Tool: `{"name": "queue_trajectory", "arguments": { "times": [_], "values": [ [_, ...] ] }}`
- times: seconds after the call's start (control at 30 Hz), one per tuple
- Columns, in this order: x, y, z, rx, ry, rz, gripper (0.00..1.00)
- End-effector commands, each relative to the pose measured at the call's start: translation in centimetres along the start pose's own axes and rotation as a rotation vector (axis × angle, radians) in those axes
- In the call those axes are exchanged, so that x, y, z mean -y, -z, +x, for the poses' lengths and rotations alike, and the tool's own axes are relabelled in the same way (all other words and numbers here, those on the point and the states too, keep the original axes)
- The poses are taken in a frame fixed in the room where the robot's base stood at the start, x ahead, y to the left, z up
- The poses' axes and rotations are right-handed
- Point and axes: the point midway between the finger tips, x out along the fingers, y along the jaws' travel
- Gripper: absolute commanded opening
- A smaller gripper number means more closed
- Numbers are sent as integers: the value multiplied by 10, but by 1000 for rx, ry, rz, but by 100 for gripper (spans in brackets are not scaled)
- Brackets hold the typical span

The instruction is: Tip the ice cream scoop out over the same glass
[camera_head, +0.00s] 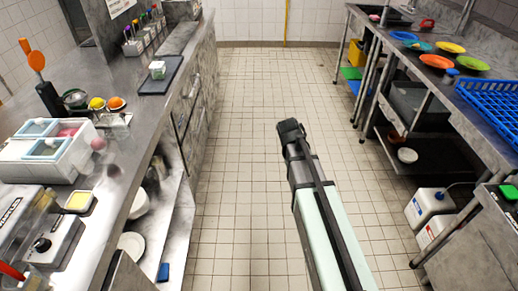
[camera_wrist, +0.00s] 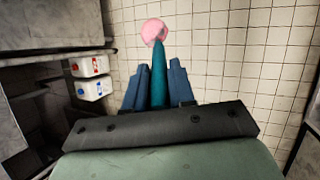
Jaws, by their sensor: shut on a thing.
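In the wrist view, my gripper (camera_wrist: 157,75) is shut on the teal handle of the ice cream scoop (camera_wrist: 158,72). A round pink ball of ice cream (camera_wrist: 154,31) sits at the scoop's far end, with tiled floor behind it. No glass shows near the scoop in that view. In the head view, small pink round shapes (camera_head: 97,144) show on the left counter beside the white ice cream tub (camera_head: 28,172); I cannot tell whether they are in glasses. I cannot make out the scoop in the head view.
The left steel counter (camera_head: 150,105) also holds a dark board (camera_head: 160,83) and small appliances. The right steel table (camera_head: 420,62) holds coloured plates (camera_head: 437,62) and a blue rack (camera_head: 488,100). White canisters (camera_head: 430,205) stand below it. The tiled aisle (camera_head: 260,95) between is clear.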

Motion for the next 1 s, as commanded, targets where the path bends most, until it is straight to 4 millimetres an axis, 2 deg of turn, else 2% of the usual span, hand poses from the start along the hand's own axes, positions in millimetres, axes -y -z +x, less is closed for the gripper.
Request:
{"name": "queue_trajectory", "arguments": {
  "times": [0.17, 0.27, 0.4, 0.6, 0.8, 1.0],
  "values": [
    [15, 21, -16, -36, -22, -68, 0],
    [34, 41, -35, -76, -46, -149, 0],
    [68, 70, -69, -140, -85, -284, 0],
    [122, 100, -121, -224, -138, -468, 0],
    [178, 118, -175, -297, -182, -638, 0],
    [237, 122, -230, -361, -217, -788, 0]
  ]
}}
